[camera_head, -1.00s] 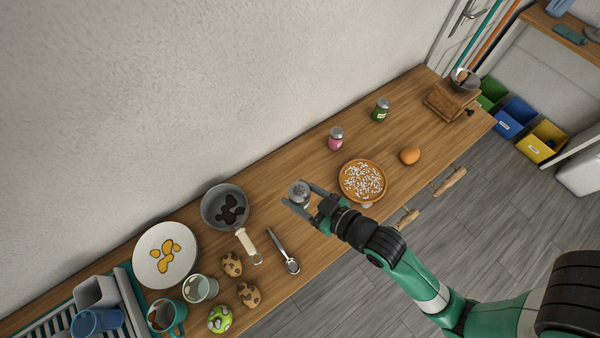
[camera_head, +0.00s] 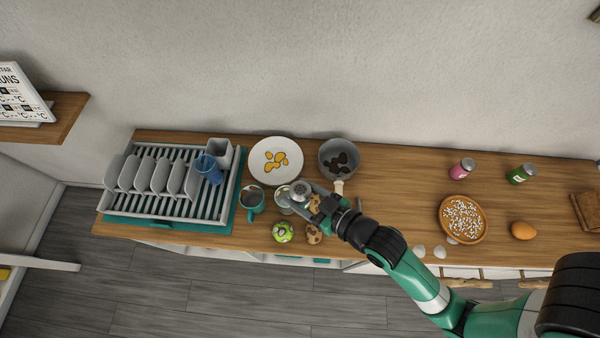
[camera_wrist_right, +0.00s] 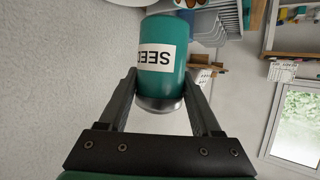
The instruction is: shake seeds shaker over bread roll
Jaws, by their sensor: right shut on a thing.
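My right gripper (camera_head: 318,200) is shut on the seeds shaker (camera_head: 300,190), which has a grey perforated top. The right wrist view shows its teal body and white label (camera_wrist_right: 163,60) between the fingers. In the head view the shaker is in front of the glass (camera_head: 283,203) and partly covers it. Two round brown, dark-spotted pieces (camera_head: 314,235) are close by, one partly hidden by the gripper. A smooth orange-brown oval piece (camera_head: 523,230) lies far right. I cannot tell for sure which of these is the bread roll. My left gripper is out of view.
A dish rack (camera_head: 230,192) stands at the left. A mug (camera_head: 251,200), a plate (camera_head: 291,147), a grey pan (camera_head: 327,147) and a green spotted ball (camera_head: 282,232) crowd the middle. Pink (camera_head: 462,169) and green (camera_head: 521,174) shakers and a white-sprinkled round dish (camera_head: 442,219) stand at right.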

